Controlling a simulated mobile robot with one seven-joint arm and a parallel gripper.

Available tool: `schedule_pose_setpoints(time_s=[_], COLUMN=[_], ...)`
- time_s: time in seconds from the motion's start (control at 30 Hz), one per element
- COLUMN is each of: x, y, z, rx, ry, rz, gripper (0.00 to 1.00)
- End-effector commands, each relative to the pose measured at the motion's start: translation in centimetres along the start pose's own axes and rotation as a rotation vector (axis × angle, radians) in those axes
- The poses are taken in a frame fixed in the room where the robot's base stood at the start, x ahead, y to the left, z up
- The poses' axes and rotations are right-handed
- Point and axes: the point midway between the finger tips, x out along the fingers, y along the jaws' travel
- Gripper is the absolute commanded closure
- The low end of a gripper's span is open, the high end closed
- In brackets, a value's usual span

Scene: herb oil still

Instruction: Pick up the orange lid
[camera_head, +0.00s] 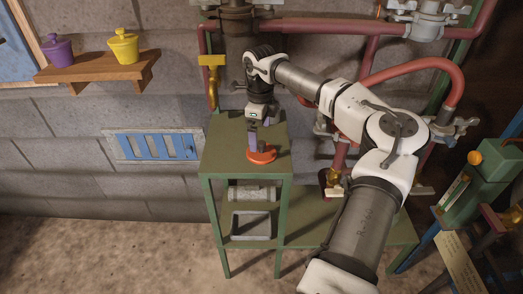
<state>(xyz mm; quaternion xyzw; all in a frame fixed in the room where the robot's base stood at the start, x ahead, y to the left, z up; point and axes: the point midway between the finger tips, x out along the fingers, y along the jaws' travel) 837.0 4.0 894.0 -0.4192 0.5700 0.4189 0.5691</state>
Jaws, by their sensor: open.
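The orange lid (262,157) lies on the top of the green stand (218,150), near its front right part. It looks round and flat with a raised middle. My gripper (253,145) points straight down directly over the lid, with its fingers at or just above the middle of the lid. The fingers are open. Whether they touch the lid cannot be told at this size, and the fingers partly hide the lid's middle.
A purple pot (58,52) and a yellow pot (123,48) stand on a wooden wall shelf (98,69). Red pipes (320,26) run behind my arm. A green device (487,170) is at the right.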

Motion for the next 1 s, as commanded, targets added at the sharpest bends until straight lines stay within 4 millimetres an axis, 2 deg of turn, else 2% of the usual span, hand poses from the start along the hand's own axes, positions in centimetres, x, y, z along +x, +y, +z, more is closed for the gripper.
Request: schedule_pose_setpoints(time_s=[0.17, 0.5, 0.7, 0.77, 1.0], x=[0.8, 5.2, 5.5, 5.5, 5.5], y=[0.0, 0.2, 0.1, 0.1, 0.1], z=[-0.1, -0.5, -0.5, -0.5, -0.5], rx=[0.0, -0.001, -0.001, -0.001, -0.001], ry=[-0.001, -0.003, -0.002, -0.002, -0.002], rz=[0.001, 0.002, 0.001, 0.001, 0.001], gripper=[0.0, 0.0, 0.0, 0.05, 0.37])
